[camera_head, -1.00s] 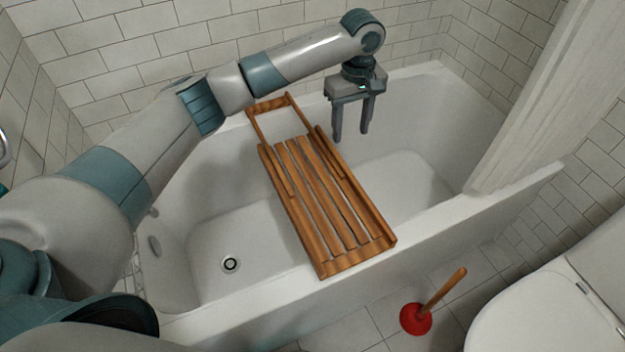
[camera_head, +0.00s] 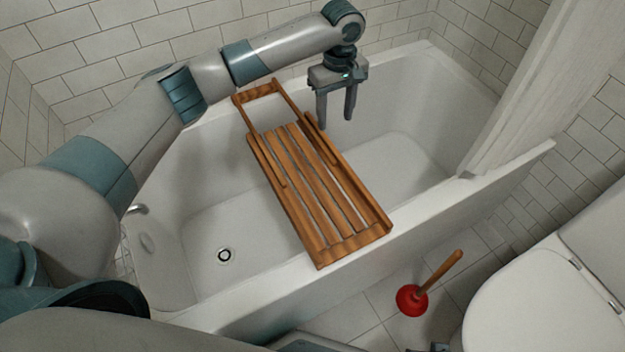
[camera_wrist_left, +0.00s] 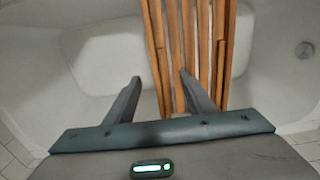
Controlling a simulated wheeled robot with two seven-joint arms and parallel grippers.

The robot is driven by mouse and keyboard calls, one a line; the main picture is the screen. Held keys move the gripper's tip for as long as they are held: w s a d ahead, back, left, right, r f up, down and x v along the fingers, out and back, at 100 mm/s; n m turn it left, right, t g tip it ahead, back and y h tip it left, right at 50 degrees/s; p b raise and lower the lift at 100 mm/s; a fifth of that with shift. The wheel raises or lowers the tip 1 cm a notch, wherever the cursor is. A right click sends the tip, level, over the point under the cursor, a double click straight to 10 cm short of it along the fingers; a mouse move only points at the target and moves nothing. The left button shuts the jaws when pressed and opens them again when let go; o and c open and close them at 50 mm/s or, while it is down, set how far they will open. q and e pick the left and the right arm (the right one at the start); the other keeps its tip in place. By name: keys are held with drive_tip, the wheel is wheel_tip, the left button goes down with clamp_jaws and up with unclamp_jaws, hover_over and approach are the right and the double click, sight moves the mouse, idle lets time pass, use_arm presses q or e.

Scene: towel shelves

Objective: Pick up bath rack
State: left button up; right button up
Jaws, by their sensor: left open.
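The wooden slatted bath rack (camera_head: 318,190) lies across the bathtub (camera_head: 440,190), resting on its near and far rims. My left gripper (camera_head: 335,118) is open and empty, pointing down over the tub just right of the rack's far part. In the left wrist view, the rack's slats (camera_wrist_left: 200,40) run past the open fingers of my left gripper (camera_wrist_left: 160,76). One finger overlaps the slats there, and I cannot tell how high it is above them. My right gripper is not in view.
A shower curtain (camera_head: 535,90) hangs at the tub's right end. A red plunger (camera_head: 411,300) with a wooden handle stands on the floor before the tub. A white toilet (camera_head: 540,300) is at the lower right. Tiled walls are behind the tub.

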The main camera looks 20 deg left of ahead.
use_arm(q)
hover_over(334, 150)
drive_tip(key=s, duration=0.2)
wheel_tip(334, 150, down, 9)
drive_tip(key=shift+w+r, duration=0.1)
drive_tip(key=shift+w, duration=0.05)
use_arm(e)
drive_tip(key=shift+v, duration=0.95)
use_arm(q)
drive_tip(key=shift+f, duration=0.2)
drive_tip(key=shift+f+b, duration=0.2)
drive_tip(key=shift+b, duration=0.1)
drive_tip(key=f, duration=0.4)
drive_tip(key=shift+w+d, duration=0.25)
drive_tip(key=shift+f, duration=0.3)
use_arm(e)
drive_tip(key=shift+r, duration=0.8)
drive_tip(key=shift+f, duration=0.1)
